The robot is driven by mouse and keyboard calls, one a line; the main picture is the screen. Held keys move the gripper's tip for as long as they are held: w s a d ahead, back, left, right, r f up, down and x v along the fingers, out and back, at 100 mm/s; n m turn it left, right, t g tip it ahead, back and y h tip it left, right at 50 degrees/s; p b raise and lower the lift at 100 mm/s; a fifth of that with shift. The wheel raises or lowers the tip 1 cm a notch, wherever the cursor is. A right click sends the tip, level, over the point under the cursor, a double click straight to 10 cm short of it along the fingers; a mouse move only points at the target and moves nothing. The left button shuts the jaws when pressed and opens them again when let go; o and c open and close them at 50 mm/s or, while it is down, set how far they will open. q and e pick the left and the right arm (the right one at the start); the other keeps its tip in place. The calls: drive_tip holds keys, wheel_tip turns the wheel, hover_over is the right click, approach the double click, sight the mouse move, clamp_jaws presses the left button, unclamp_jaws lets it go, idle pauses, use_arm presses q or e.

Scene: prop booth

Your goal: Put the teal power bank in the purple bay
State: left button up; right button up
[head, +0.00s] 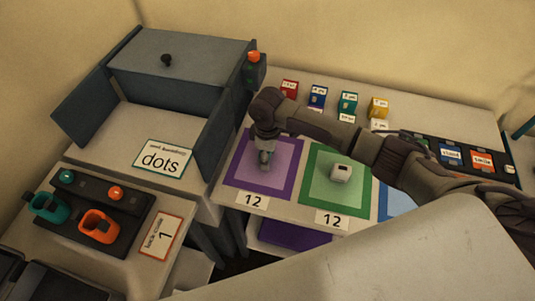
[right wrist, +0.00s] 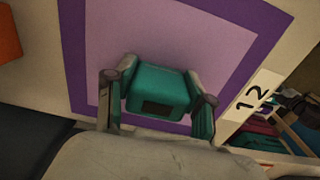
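The teal power bank (right wrist: 158,93) is between the fingers of my right gripper (right wrist: 160,100) in the right wrist view, with a finger against each side. It is over the purple bay (right wrist: 85,50). Whether the power bank touches the bay's surface is hard to tell. My left gripper is not in view.
A blue bay (head: 396,203) is partly hidden. Several small coloured boxes stand behind my right arm.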

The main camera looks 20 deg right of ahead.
drive_tip(key=o, duration=0.4)
wheel_tip(320, 180, up, 12)
drive_tip(key=shift+r+b, duration=0.2)
drive_tip(key=shift+b, duration=0.2)
drive_tip(key=shift+s+f, duration=0.1)
drive_tip(key=shift+f, duration=0.05)
idle(0.4)
